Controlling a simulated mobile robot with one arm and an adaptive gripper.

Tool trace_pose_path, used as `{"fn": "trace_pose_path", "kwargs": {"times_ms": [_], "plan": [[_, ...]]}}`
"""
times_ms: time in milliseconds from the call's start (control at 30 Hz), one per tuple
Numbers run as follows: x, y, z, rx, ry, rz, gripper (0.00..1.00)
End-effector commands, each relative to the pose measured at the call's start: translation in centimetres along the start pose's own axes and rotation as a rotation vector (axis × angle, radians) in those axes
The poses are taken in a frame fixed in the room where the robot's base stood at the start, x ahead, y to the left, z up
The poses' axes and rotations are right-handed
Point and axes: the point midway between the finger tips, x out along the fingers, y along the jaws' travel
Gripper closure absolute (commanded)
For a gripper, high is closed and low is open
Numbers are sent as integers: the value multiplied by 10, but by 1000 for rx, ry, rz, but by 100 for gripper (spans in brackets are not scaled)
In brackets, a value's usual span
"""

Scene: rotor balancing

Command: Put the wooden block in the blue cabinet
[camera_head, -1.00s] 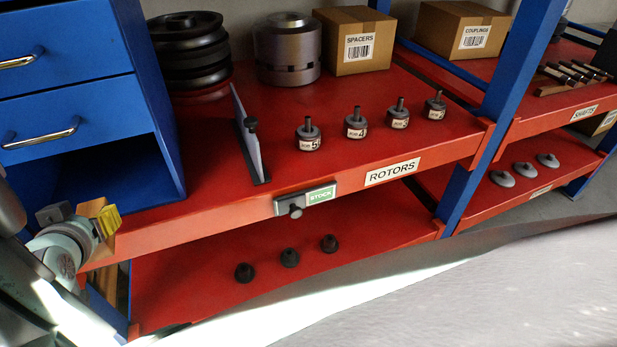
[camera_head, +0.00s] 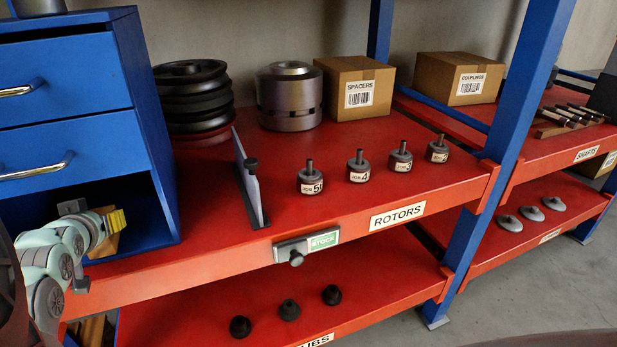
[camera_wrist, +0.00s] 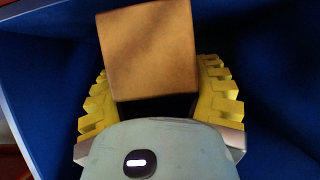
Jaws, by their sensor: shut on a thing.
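The wooden block (camera_wrist: 148,48) is between the yellow ridged fingers of my gripper (camera_wrist: 155,85) in the wrist view. My gripper is shut on it. In the head view my gripper (camera_head: 108,228) is at the open lower compartment of the blue cabinet (camera_head: 150,215), and only part of the block (camera_head: 103,246) shows beside the yellow finger. Blue cabinet walls (camera_wrist: 270,60) surround the block in the wrist view. The block's underside is hidden, so I cannot tell whether it touches the cabinet floor.
Two drawers with handles (camera_head: 40,168) sit above the open compartment. A grey upright plate (camera_head: 249,183) stands right of the cabinet on the red shelf (camera_head: 200,262).

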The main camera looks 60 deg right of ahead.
Motion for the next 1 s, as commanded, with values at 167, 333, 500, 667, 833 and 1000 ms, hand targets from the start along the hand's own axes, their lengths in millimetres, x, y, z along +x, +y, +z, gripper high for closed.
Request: {"fn": "trace_pose_path", "kwargs": {"times_ms": [167, 333, 500, 667, 833, 1000], "plan": [[15, 2, -9, 4, 0, 4, 88], [21, 3, -13, 4, 2, 5, 88], [38, 3, -22, 4, 3, 6, 88], [51, 4, -24, 4, -4, 6, 88], [56, 3, -15, 4, 2, 6, 88], [56, 3, -15, 4, 3, 5, 88]]}}
